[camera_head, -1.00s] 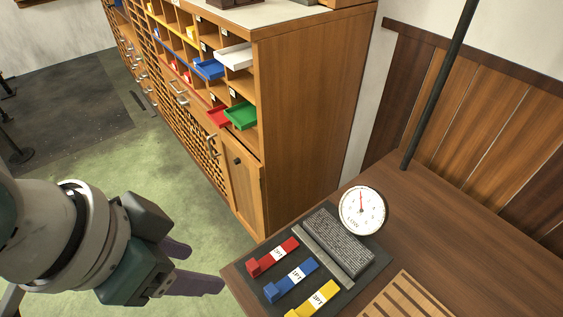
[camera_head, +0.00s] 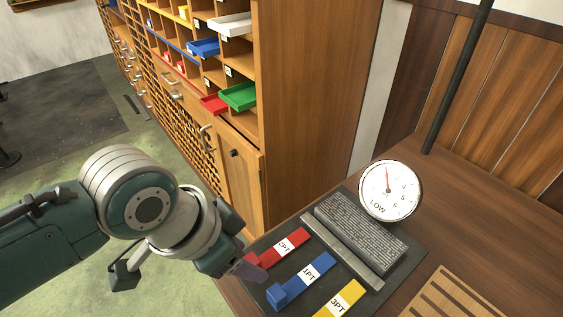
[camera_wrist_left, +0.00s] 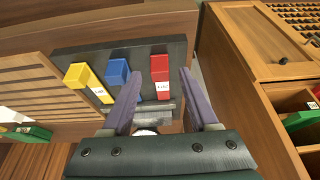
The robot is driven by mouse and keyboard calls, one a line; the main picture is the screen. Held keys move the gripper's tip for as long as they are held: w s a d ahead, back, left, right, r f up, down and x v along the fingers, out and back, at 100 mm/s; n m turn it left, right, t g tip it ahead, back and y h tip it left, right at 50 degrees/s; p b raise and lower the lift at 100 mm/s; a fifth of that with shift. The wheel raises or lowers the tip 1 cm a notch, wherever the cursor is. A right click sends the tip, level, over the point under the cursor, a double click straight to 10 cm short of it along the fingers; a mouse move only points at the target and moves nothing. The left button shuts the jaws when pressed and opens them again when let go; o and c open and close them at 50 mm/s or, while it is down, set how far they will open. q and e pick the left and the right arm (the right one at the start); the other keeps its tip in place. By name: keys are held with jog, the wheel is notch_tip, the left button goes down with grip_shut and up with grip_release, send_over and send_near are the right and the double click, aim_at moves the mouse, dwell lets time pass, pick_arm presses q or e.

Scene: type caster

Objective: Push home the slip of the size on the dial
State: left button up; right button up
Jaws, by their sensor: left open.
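A red slip labelled 2PT (camera_head: 288,244), a blue slip labelled 1PT (camera_head: 305,277) and a yellow slip labelled 3PT (camera_head: 341,300) lie side by side on a dark tray (camera_head: 405,275) next to a grey block of type (camera_head: 360,232). A round white dial (camera_head: 390,190) marked LOW has a red needle pointing up; its small figures are hard to read. My left gripper (camera_head: 250,272) is by the red slip's near end, partly hidden. In the left wrist view the open fingers (camera_wrist_left: 160,88) have the red slip (camera_wrist_left: 160,68) showing between them, with no grip on it.
A slatted wooden rack (camera_head: 445,300) lies right of the tray. A wooden cabinet (camera_head: 305,110) stands behind, with green (camera_head: 239,95), red, blue and white trays sticking out. A dark pole (camera_head: 455,85) rises behind the dial.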

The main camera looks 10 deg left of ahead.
pick_arm(q)
jog(key=shift+x, duration=0.75)
grip_shut()
dwell(0.9)
